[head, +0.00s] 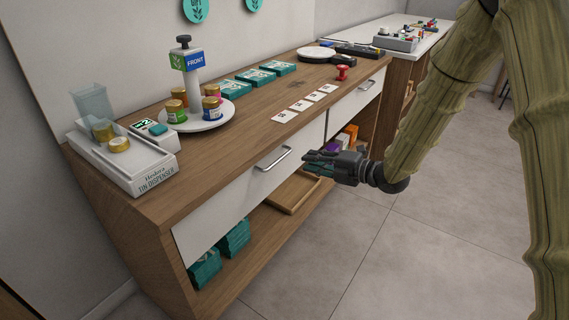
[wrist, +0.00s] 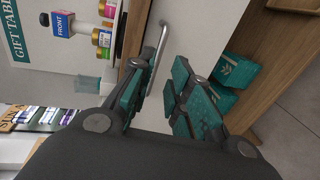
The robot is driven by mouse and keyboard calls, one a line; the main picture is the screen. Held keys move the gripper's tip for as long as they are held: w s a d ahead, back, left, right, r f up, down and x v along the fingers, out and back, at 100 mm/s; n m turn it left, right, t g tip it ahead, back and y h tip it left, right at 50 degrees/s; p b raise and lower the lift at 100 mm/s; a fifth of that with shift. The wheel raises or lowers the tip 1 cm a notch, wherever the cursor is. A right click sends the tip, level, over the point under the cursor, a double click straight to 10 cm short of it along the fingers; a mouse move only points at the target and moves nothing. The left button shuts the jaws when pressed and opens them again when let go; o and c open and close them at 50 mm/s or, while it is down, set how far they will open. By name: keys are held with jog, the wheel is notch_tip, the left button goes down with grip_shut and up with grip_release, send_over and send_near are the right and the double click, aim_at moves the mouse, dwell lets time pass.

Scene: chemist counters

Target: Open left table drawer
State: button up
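The left table drawer (head: 225,205) is a wide white front under the wooden counter top, and it looks shut. Its silver bar handle (head: 273,158) sits near the upper right part of the front. In the wrist view the handle (wrist: 158,50) runs just beyond and beside the left fingertip. My gripper (head: 308,162) is to the right of the handle in the head view, with its fingers toward the drawer. In the wrist view my gripper (wrist: 160,72) has its teal-padded fingers apart with nothing held. Whether any finger touches the handle cannot be told.
The right drawer (head: 357,98) with its own handle is farther along the counter. A round white stand (head: 205,118) with jars and a tin dispenser (head: 135,165) stand on top. Teal boxes (head: 235,238) and a wooden tray (head: 293,192) are on the lower shelf. The floor in front is clear.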

aim_at(285, 154)
jog(key=x, duration=1)
jog(key=shift+w+a, duration=0.2)
jog(key=shift+a, duration=0.05)
grip_shut()
